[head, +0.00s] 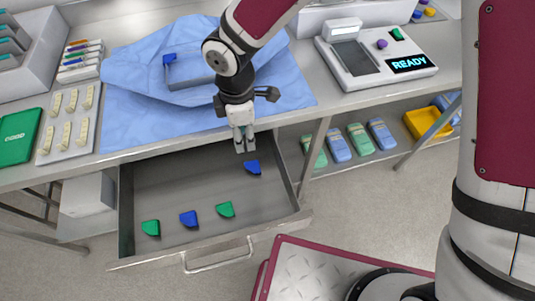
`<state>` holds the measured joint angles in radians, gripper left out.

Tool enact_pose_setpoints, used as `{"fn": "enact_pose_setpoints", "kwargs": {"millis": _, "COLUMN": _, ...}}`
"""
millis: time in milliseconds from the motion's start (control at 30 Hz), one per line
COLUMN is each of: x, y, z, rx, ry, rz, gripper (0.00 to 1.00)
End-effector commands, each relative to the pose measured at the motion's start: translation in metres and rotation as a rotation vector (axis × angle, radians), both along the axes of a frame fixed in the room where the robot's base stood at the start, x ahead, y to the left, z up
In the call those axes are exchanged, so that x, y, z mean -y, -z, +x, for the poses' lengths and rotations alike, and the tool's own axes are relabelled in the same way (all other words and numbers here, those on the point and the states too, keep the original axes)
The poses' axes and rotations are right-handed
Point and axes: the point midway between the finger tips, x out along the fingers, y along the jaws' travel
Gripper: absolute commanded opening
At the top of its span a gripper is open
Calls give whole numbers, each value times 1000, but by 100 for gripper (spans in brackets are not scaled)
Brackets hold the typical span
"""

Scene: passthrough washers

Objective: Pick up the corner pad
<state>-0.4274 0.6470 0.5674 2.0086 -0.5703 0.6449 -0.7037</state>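Several small corner pads lie in the open grey drawer (290,214). A blue pad (252,168) lies near the drawer's back right. A green pad (225,210), another blue pad (188,219) and another green pad (151,228) lie in a row nearer the front. My gripper (245,147) points down just above the back right blue pad, over the drawer's back edge. Its fingertips look close together, but the gap between them is too small to judge. I cannot tell if they touch the pad.
A blue cloth (130,110) covers the bench above the drawer, with a grey tray and a blue corner piece (169,59) on it. A device reading READY (375,62) stands at right. A lower shelf holds several green and blue items and a yellow bin (427,123).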

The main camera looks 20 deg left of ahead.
Motion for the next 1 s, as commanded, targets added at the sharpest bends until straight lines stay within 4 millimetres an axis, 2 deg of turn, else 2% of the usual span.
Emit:
{"fn": "enact_pose_setpoints", "kwargs": {"millis": 400, "x": -1, "y": 69, "z": -2, "rx": -4, "ry": -2, "rz": -2, "gripper": 37}}
{"fn": "enact_pose_setpoints", "kwargs": {"millis": 667, "x": -1, "y": 88, "z": -2, "rx": -3, "ry": 0, "rz": -1, "gripper": 37}}
{"fn": "enact_pose_setpoints", "kwargs": {"millis": 1000, "x": -5, "y": 131, "z": -6, "rx": -3, "ry": 1, "rz": -1, "gripper": 37}}
